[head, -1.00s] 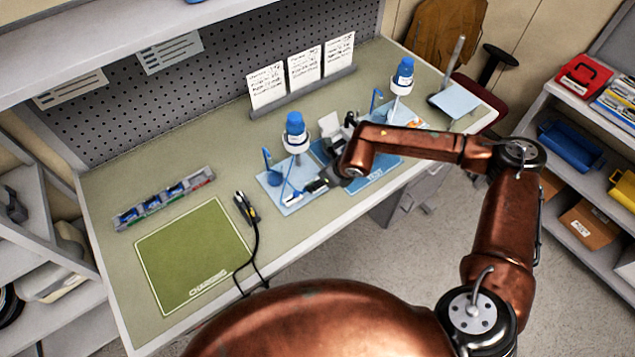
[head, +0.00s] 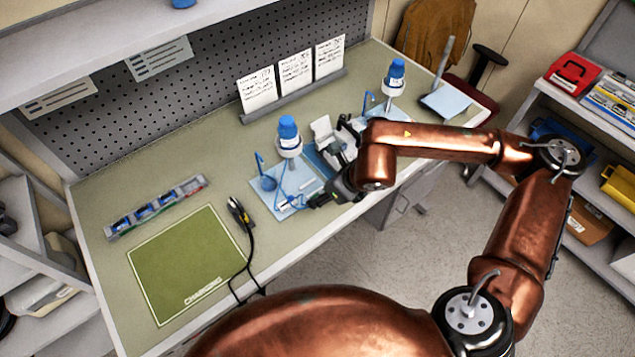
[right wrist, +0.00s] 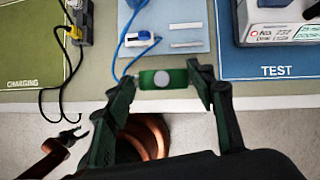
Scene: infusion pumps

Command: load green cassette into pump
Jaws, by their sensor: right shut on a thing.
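My right gripper (right wrist: 170,82) is shut on the green cassette (right wrist: 162,79), a small green block with a pale round spot, held between its two fingertips. In the right wrist view it is seen over the bench's front edge, just below the light blue mat. In the head view my right gripper (head: 312,202) is at that mat's front right side; the cassette is hard to make out there. The white pump (right wrist: 278,22) stands on the dark blue TEST mat (right wrist: 268,71), right of the gripper. My left gripper (right wrist: 72,136) shows low at the left, empty with its fingers apart.
The light blue mat (head: 265,205) holds a blue-capped bottle (head: 288,138) on a stand, blue tubing and a small blue-white part (right wrist: 142,39). A green CHARGING mat (head: 185,265), a black-yellow plug (head: 238,212) with cable and a grey rack (head: 155,205) are left.

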